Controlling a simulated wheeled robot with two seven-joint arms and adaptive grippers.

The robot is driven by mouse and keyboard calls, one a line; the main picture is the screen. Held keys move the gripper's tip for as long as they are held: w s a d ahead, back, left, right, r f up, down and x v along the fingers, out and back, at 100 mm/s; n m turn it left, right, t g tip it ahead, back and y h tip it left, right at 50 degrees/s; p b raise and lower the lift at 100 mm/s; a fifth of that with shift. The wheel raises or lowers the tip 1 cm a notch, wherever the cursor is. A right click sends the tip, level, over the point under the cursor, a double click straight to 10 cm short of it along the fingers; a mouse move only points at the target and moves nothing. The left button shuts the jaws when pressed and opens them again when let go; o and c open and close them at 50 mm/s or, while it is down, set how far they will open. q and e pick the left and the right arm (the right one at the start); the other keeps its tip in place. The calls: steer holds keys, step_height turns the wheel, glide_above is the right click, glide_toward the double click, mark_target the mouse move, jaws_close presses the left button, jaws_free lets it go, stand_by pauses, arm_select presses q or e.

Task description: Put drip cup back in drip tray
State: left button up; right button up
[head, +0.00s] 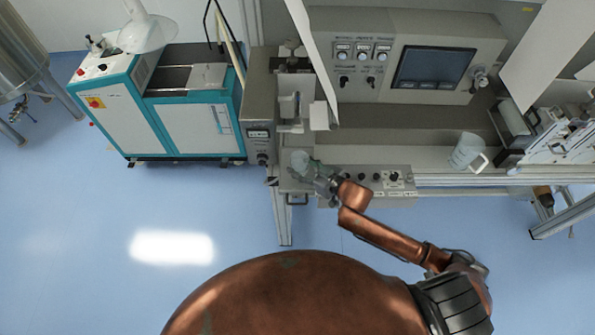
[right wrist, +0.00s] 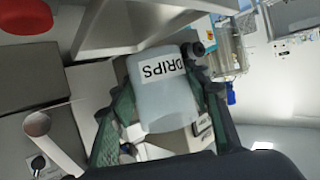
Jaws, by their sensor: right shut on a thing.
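The drip cup is a translucent whitish cup with a "DRIPS" label. In the right wrist view the drip cup (right wrist: 160,105) sits between the two green fingers of my right gripper (right wrist: 158,85), which is shut on it. In the head view the cup (head: 299,160) is at the tip of my right gripper (head: 316,173), over a small grey metal ledge at the machine's front left. I cannot tell whether it touches the ledge. I cannot surely pick out the drip tray. My left gripper is not in view.
A control strip with knobs (head: 394,178) lies just right of the gripper. A white jug (head: 468,151) stands on the machine bench at the right. A grey upright with a small display (head: 259,133) is close on the left. A teal-and-white cabinet (head: 183,130) stands further left. The blue floor in front is clear.

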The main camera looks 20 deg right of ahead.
steer(key=shift+w+a+f, duration=0.25)
steer(key=shift+w+f, duration=0.15)
steer(key=shift+f, duration=0.15)
steer(key=shift+w+a+f, duration=0.1)
steer(key=shift+f, duration=1.6)
steer(key=shift+f, duration=0.2)
steer(key=o, duration=1.2)
steer(key=shift+o, duration=0.2)
steer(key=shift+r, duration=0.1)
steer(key=shift+r, duration=0.15)
steer(key=v, duration=1.2)
